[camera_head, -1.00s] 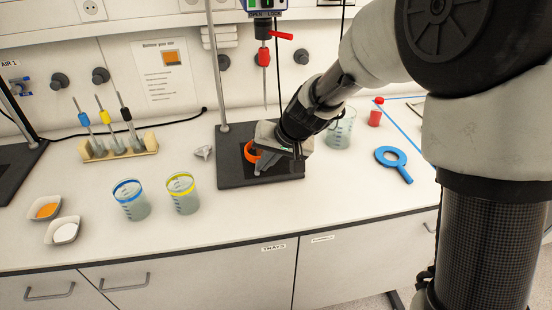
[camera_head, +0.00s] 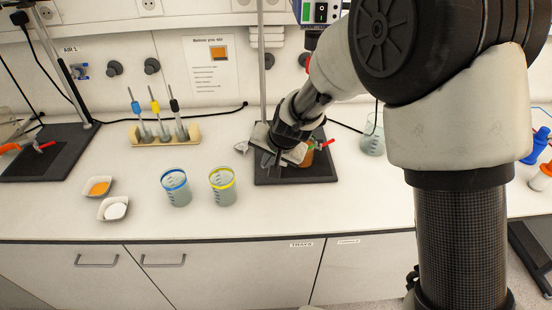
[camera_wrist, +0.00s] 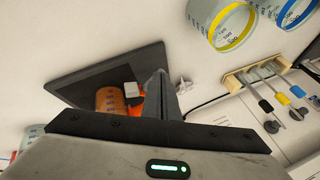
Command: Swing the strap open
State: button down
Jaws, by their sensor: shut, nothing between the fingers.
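My gripper (camera_head: 268,158) is over the left part of a dark stand plate (camera_head: 325,176) in the head view. In the wrist view its fingers (camera_wrist: 160,85) are together and empty. An orange-brown cylinder (camera_wrist: 110,99) with markings stands on the plate beside the fingers. It also shows at the right of my gripper in the head view (camera_head: 308,156). A bright orange piece (camera_wrist: 136,104), perhaps the strap, lies between cylinder and fingers. The fingers partly cover it, so I cannot tell how far open it is or whether they touch it.
A metal rod (camera_head: 263,70) rises behind the plate. Beakers with blue (camera_head: 176,187) and yellow (camera_head: 222,186) rims stand at the left, and another beaker (camera_head: 373,140) at the right. A pipette rack (camera_head: 159,132) and two dishes are farther left.

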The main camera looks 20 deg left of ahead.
jog(key=shift+w+a, duration=0.25)
jog(key=shift+a, duration=0.4)
jog(key=shift+d, duration=0.15)
